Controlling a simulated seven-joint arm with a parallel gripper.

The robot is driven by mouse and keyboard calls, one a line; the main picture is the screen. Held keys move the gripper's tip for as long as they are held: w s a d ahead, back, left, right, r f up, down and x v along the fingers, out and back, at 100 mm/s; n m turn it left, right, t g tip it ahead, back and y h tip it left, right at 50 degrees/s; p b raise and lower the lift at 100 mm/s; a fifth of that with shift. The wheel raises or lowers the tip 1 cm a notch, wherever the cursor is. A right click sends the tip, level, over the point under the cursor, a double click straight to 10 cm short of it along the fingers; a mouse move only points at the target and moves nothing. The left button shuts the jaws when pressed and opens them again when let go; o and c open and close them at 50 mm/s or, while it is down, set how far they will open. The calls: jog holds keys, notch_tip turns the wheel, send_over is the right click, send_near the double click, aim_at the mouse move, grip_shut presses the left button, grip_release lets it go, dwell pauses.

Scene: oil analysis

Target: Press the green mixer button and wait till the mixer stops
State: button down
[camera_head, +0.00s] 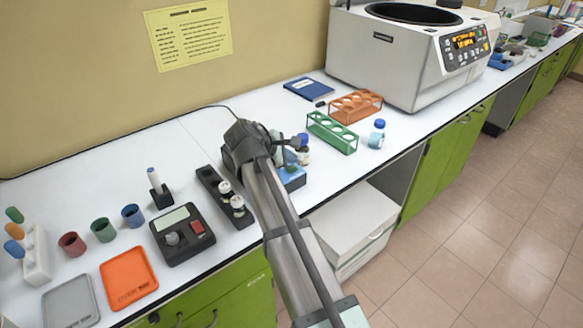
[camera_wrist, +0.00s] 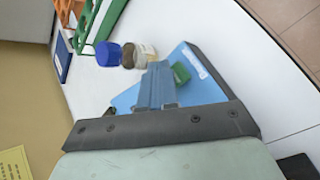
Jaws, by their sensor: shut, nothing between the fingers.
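The blue mixer (camera_head: 291,178) stands on the white bench, mostly hidden behind my arm in the head view. In the wrist view its blue top (camera_wrist: 207,84) shows, with the green button (camera_wrist: 181,72) on it. My gripper (camera_wrist: 158,66) is shut and empty, over the mixer, with its fingertips just left of the green button in the wrist view. I cannot tell whether they touch it. The button is not clearly visible in the head view.
Bottles (camera_wrist: 108,54) stand close beside the mixer. A green rack (camera_head: 332,132) and an orange rack (camera_head: 356,106) stand to the right, before the white centrifuge (camera_head: 405,55). A black holder (camera_head: 222,198) and a dark scale (camera_head: 182,235) stand to the left.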

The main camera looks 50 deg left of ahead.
aim_at(289, 169)
jog(key=shift+f, duration=0.25)
dwell(0.7)
jog(key=shift+f, duration=0.15)
jog(key=shift+f, duration=0.45)
dwell(0.9)
jog(key=shift+r, duration=0.85)
jog(key=shift+r, duration=0.2)
jog(key=shift+r, duration=2.35)
